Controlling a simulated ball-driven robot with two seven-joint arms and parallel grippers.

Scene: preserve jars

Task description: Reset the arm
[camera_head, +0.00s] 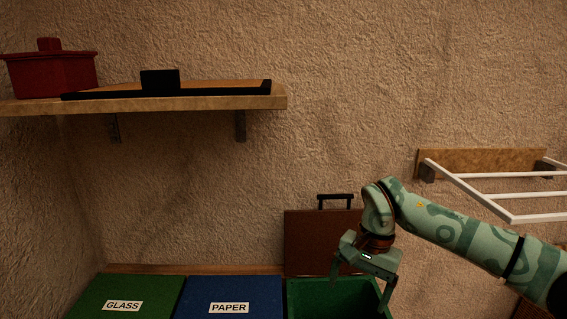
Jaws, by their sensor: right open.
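My right arm comes in from the right edge, green with darker patterning. My right gripper (361,289) points downward over the open green bin (310,296) at the bottom centre-right. Its two fingers are spread apart and nothing shows between them. I cannot tell how far its tips are above the bin's rim or whether they reach inside. My left gripper is not in view.
Left of the open bin are a blue PAPER lid (250,290) and a green GLASS lid (100,290). A brown case (305,240) stands behind. A wooden shelf (200,103) holds a red pot (50,75) and a black tray (215,90). A white rack (480,190) projects at right.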

